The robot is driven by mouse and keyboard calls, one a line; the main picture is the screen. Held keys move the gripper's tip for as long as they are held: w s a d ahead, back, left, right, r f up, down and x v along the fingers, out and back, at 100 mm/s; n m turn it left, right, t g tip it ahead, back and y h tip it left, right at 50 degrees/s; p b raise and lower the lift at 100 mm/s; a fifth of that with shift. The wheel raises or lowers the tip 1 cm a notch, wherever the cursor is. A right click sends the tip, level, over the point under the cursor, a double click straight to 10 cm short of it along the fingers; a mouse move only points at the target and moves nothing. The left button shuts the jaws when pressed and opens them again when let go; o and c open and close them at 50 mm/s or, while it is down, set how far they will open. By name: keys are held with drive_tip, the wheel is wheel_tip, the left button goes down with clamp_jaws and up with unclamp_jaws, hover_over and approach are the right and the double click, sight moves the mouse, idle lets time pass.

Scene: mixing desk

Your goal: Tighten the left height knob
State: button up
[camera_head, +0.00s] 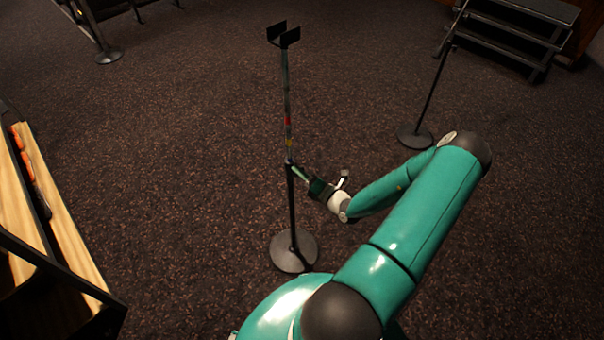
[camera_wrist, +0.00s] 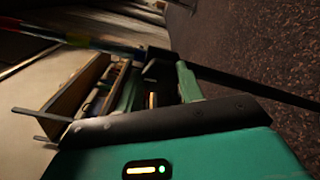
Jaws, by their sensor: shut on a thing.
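A slim stand (camera_head: 291,210) with a round dark base and a forked top is upright in the middle of the head view. Its upper tube is grey with coloured bands. The left height knob (camera_wrist: 152,70) is a small dark piece at the collar partway up the pole, mostly hidden by my fingers. My gripper (camera_head: 297,171) reaches the collar from the right and is shut on the knob. In the wrist view, the two green fingers of my gripper (camera_wrist: 160,85) stand on either side of the knob, and the pole runs slantwise behind them. The knob's tightness cannot be seen.
Another stand (camera_head: 415,136) is on the carpet to the right, with dark steps (camera_head: 520,30) behind it. A wooden-edged desk (camera_head: 65,235) is at the left. A further stand base (camera_head: 108,57) is at the upper left. The carpet between is clear.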

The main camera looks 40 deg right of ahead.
drive_tip(key=shift+m, duration=0.5)
drive_tip(key=o, duration=1)
drive_tip(key=s, duration=1.3)
drive_tip(key=shift+s+d, duration=0.2)
drive_tip(key=shift+s, duration=0.2)
